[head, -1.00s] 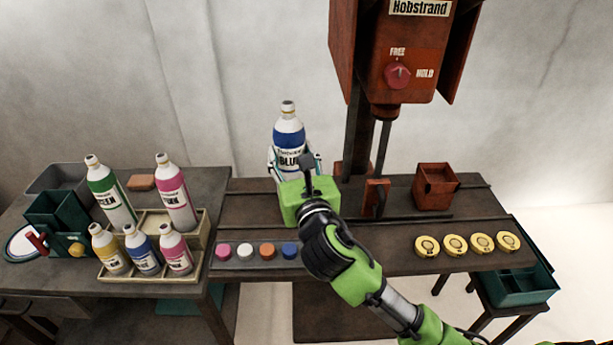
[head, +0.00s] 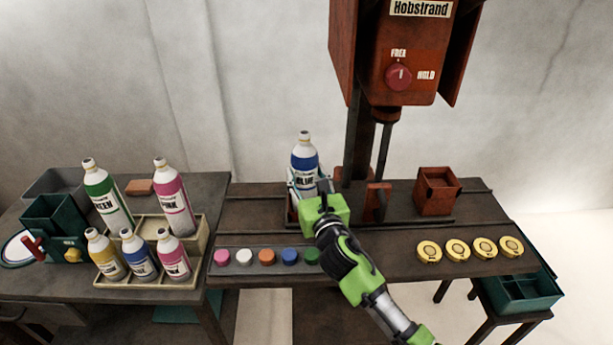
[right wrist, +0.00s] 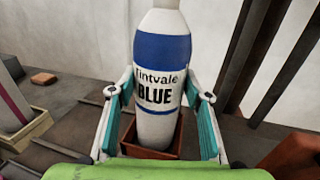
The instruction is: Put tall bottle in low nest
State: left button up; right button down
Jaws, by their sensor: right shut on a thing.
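The tall blue bottle (head: 304,161), white with a blue band and a "Tintvale BLUE" label, stands upright in my right gripper (head: 308,180). The right wrist view shows the bottle (right wrist: 155,90) between the two teal-padded fingers, which are shut on it. A low rust-red open box, the low nest (right wrist: 130,150), is right under the bottle in that view. The bottle's foot overlaps the box's opening; whether it rests on the bottom I cannot tell. In the head view my gripper and arm hide most of that box. My left gripper is not in view.
A rust-red press (head: 400,60) with a FREE/HOLD knob rises just right of the bottle. A taller red box (head: 437,192) stands farther right. Coloured discs and yellow pucks (head: 457,248) line the front edge. Other bottles (head: 172,198) stand on the left table.

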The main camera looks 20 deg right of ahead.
jog(key=shift+r, duration=0.15)
jog(key=c, duration=1.5)
grip_release()
jog(key=shift+f, duration=0.25)
jog(key=o, duration=0.4)
jog(key=shift+r, duration=0.1)
jog(key=s, duration=1.2)
jog(key=shift+a+b, duration=0.3)
jog(key=shift+b, duration=0.1)
